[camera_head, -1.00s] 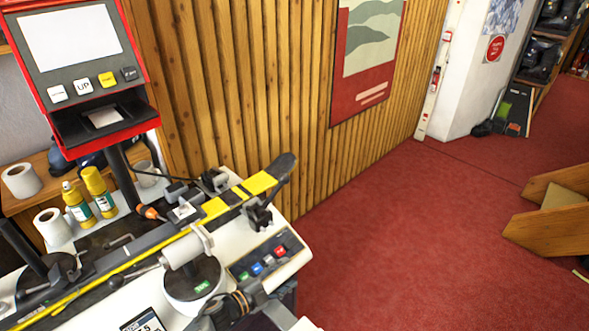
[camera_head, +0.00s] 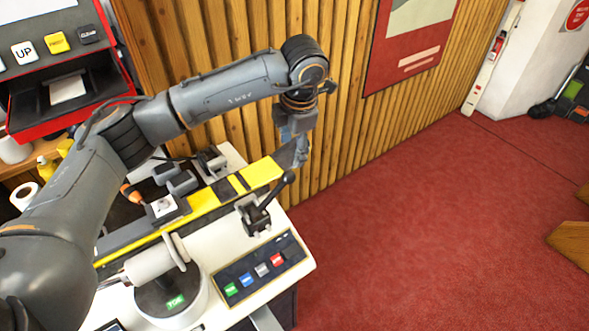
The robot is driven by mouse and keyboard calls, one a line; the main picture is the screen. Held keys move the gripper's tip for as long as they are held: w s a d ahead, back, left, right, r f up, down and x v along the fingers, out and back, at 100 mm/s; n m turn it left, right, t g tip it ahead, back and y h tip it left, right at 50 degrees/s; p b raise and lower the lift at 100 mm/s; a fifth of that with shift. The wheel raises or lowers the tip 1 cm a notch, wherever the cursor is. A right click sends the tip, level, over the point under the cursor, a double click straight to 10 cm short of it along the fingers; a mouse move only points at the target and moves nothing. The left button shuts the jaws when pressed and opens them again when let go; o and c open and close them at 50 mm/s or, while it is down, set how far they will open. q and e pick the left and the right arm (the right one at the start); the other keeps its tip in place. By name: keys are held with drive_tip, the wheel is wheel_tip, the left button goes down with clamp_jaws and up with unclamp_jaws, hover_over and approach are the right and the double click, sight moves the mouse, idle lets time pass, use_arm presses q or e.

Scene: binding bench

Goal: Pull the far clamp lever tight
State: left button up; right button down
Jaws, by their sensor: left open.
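The far clamp (camera_head: 254,216) is a black block on the right end of the white bench, beside the yellow and black ski (camera_head: 261,172). Its black lever (camera_head: 274,194) leans up and to the right, ending in a round knob. My left gripper (camera_head: 302,152) points down over the ski's tip, just above and beyond the lever knob. It is open and apart from the lever, as far as I can tell. Its fingers partly hide the ski tip. My right gripper is out of view.
A control panel with coloured buttons (camera_head: 262,268) lies in front of the clamp. A round toe unit (camera_head: 170,300) stands left of it. The slatted wood wall (camera_head: 345,60) rises behind. Red carpet (camera_head: 420,220) is clear to the right.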

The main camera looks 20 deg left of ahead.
use_arm(q)
drive_tip(key=p, duration=0.2)
hover_over(289, 173)
drive_tip(key=s, duration=0.1)
drive_tip(key=f, duration=0.5)
drive_tip(key=shift+s+d, duration=0.15)
drive_tip(key=shift+d, duration=0.15)
drive_tip(key=f, duration=0.2)
drive_tip(key=w+f+p, duration=0.1)
drive_tip(key=f, duration=0.3)
drive_tip(key=shift+w+a+p, duration=0.15)
drive_tip(key=shift+a+p, duration=0.15)
drive_tip(key=shift+f, duration=0.3)
drive_tip(key=shift+w+a+f, duration=0.1)
drive_tip(key=shift+f, duration=0.25)
clamp_jaws()
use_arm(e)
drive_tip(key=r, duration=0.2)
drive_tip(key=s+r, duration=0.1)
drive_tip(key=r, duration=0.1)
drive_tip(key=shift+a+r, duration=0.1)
